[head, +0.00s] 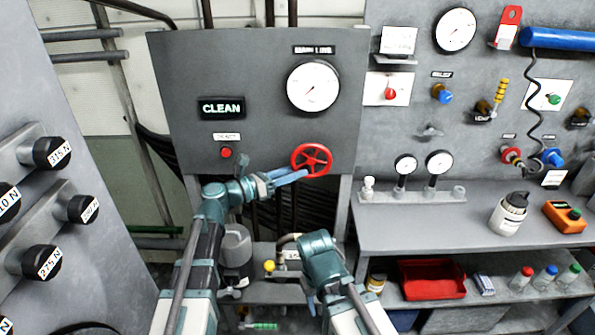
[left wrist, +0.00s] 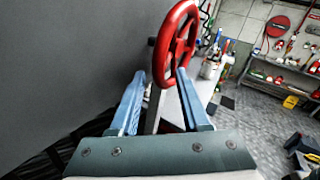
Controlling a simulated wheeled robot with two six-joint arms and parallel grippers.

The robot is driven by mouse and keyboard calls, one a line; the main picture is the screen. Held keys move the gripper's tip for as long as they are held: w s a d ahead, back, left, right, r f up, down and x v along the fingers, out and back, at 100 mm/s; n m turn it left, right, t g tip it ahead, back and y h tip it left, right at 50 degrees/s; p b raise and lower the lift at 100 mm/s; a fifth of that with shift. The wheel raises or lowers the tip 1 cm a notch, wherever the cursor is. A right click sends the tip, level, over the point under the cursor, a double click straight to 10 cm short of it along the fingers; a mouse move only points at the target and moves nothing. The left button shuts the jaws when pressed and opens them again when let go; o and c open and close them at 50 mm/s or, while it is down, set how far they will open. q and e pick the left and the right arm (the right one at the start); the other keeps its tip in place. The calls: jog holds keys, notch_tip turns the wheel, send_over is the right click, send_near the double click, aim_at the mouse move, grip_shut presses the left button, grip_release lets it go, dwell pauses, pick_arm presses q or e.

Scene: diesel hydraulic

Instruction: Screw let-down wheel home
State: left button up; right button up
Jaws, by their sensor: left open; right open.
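The red let-down wheel (head: 312,160) is a spoked handwheel at the lower right of the grey panel. It also shows in the left wrist view (left wrist: 177,35), seen nearly edge-on. My left gripper (head: 300,174) is at the wheel's lower left side. In the left wrist view its two blue fingers (left wrist: 160,76) are spread, with the wheel's near rim around the gap between their tips; I cannot tell whether they touch it. My right gripper (head: 312,300) is low in front of the bench, away from the wheel, its fingers hard to make out.
The panel carries a dial gauge (head: 313,85), a lit CLEAN sign (head: 221,108) and a red button (head: 226,153). To the right, a bench (head: 420,218) holds small gauges, a white bottle (head: 508,215) and an orange device (head: 564,216). A red tray (head: 430,280) is below.

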pick_arm(q)
jog(key=shift+w+d, duration=0.35)
jog(key=shift+d, duration=0.3)
jog(key=shift+c, duration=0.2)
grip_shut()
